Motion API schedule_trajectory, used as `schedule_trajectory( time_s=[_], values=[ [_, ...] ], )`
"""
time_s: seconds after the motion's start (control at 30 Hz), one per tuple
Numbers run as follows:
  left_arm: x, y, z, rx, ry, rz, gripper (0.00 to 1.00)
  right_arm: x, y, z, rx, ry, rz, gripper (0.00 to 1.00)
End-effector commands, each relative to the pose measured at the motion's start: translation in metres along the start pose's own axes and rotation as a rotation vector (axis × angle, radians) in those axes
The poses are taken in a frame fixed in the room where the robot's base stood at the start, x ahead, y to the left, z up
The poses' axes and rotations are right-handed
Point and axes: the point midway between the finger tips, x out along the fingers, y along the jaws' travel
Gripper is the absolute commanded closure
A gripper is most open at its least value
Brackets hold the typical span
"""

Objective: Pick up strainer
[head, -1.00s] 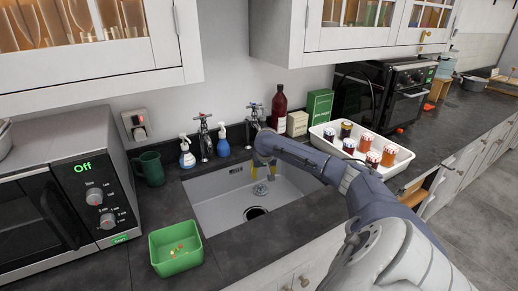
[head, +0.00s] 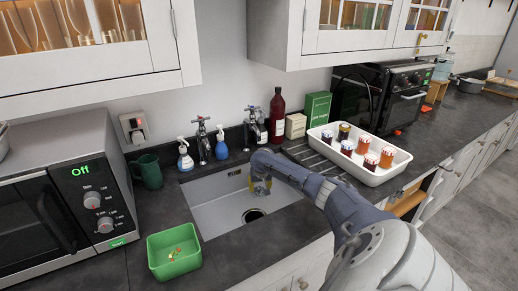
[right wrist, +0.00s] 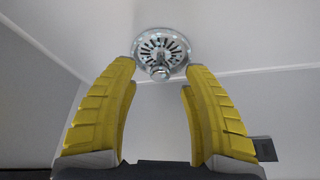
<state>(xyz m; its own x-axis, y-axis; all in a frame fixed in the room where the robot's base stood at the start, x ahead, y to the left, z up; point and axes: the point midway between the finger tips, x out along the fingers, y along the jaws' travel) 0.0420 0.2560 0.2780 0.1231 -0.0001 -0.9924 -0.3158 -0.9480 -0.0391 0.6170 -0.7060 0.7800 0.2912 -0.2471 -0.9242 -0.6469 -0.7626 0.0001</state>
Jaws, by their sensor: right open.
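The strainer (right wrist: 160,50) is a round metal disc with dark slots and a raised centre knob. It lies at the drain in the sink floor. In the head view the drain area (head: 254,215) shows small and dark, with little detail. My right gripper (head: 262,188) is inside the sink, above and behind the drain in the picture. In the right wrist view its yellow fingers (right wrist: 160,75) are spread wide and empty, with the strainer beyond the tips, between them. No contact shows. My left gripper is not in view.
The sink (head: 215,211) walls surround my right gripper. A green bin (head: 174,262) stands at its front left. A white tray (head: 375,178) of several jars is to the right. Taps (head: 203,138), spray bottles and a red-brown bottle (head: 277,117) line the back.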

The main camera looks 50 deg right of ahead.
Motion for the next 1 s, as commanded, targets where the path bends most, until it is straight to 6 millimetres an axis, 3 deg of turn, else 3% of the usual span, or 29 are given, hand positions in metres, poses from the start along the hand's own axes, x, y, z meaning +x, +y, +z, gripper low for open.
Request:
schedule_trajectory(
  time_s=[0.23, 0.6, 1.0],
  values=[
    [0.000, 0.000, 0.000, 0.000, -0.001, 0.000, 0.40, 0.018, 0.000, 0.000, 0.001, -0.001, 0.001, 0.53],
    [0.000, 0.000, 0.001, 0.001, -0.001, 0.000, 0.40, 0.021, 0.000, 0.000, -0.001, 0.000, 0.000, 0.52],
    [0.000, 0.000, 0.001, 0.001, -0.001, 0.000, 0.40, 0.020, 0.000, 0.000, 0.000, 0.000, 0.000, 0.98]
  ],
)
